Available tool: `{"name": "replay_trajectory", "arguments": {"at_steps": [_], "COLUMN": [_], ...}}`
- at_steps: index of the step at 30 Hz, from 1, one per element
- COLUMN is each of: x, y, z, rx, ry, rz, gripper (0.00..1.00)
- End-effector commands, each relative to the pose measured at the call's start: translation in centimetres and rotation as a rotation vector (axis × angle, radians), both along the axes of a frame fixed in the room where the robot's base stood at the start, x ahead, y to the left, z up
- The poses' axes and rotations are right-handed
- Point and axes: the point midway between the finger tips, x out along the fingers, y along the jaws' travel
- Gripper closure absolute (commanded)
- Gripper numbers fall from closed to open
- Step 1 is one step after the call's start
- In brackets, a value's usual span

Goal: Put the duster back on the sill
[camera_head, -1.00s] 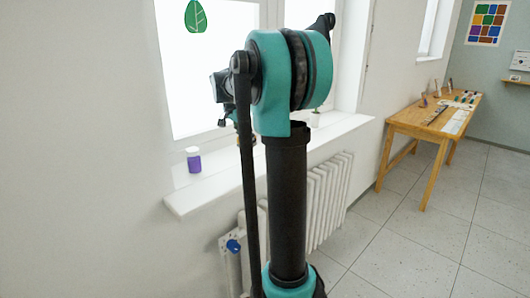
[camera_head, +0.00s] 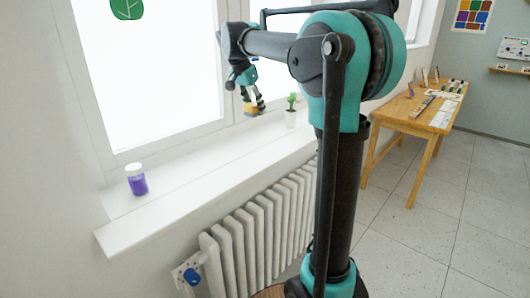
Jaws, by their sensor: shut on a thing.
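My gripper (camera_head: 250,103) hangs in front of the window, above the white sill (camera_head: 190,170), pointing down. It is shut on a small yellowish block with a darker part, which looks like the duster (camera_head: 251,109). The duster is held in the air, apart from the sill. The fingers partly cover it, and it is small in view. The sill is bare between the purple jar and the plant.
A purple jar with a white lid (camera_head: 136,180) stands at the sill's left part. A small potted plant (camera_head: 291,110) stands on the sill right of my gripper. A radiator (camera_head: 255,240) is below. A wooden table (camera_head: 420,118) stands at right.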

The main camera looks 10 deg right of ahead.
Motion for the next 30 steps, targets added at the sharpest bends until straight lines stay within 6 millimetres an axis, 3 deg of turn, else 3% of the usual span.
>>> {"name": "replay_trajectory", "arguments": {"at_steps": [9,15,25,30], "x": [0.0,0.0,0.0,0.0], "y": [0.0,-0.1,-0.1,0.0], "z": [-7.9,-12.1,-14.8,-17.1], "rx": [0.000,0.000,0.000,0.000], "ry": [0.000,0.000,0.000,0.000], "rz": [-0.001,-0.001,-0.001,-0.001], "gripper": [0.86,0.86,0.86,0.86]}}
